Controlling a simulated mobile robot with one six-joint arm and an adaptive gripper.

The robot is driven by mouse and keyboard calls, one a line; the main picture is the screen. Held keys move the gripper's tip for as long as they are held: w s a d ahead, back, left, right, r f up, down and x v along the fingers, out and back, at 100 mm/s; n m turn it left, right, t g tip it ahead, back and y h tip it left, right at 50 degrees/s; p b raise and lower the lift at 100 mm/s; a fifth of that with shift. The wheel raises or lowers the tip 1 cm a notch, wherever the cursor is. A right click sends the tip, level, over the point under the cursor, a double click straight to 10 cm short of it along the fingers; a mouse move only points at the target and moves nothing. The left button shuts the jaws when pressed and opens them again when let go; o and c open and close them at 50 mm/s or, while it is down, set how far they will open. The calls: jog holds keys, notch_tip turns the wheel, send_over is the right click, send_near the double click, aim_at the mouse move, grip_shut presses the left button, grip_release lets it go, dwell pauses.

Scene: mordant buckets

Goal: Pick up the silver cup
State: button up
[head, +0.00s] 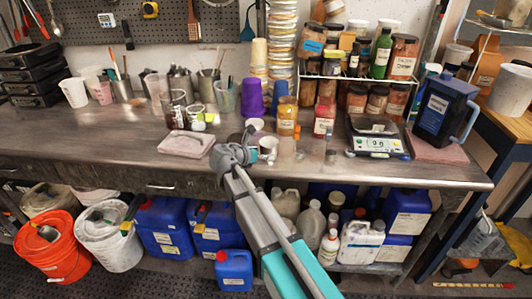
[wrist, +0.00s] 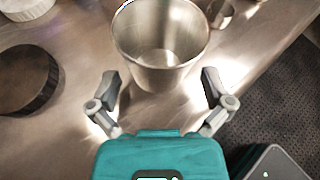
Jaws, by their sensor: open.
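The silver cup (wrist: 162,30) stands upright on the metal bench in the wrist view, its open mouth toward the camera and its inside empty. My gripper (wrist: 159,88) is open, with one finger on each side of the cup's lower part. Gaps show between both fingers and the cup wall. In the head view my gripper (head: 238,152) is above the front part of the bench. A small greyish cup (head: 268,146) shows just right of it; I cannot tell for sure that it is the same cup. My wrist hides part of the area.
In the wrist view a dark round object (wrist: 28,82) lies left of the cup, and another metal vessel (wrist: 221,12) stands close at upper right. In the head view a pinkish tray (head: 187,144) is left, and a scale (head: 378,143) is right. Jars and cups crowd behind.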

aim_at(263, 153)
jog(key=shift+b+x, duration=0.4)
jog(key=shift+x, duration=1.1)
jog(key=c, duration=0.8)
jog(key=shift+c, duration=0.2)
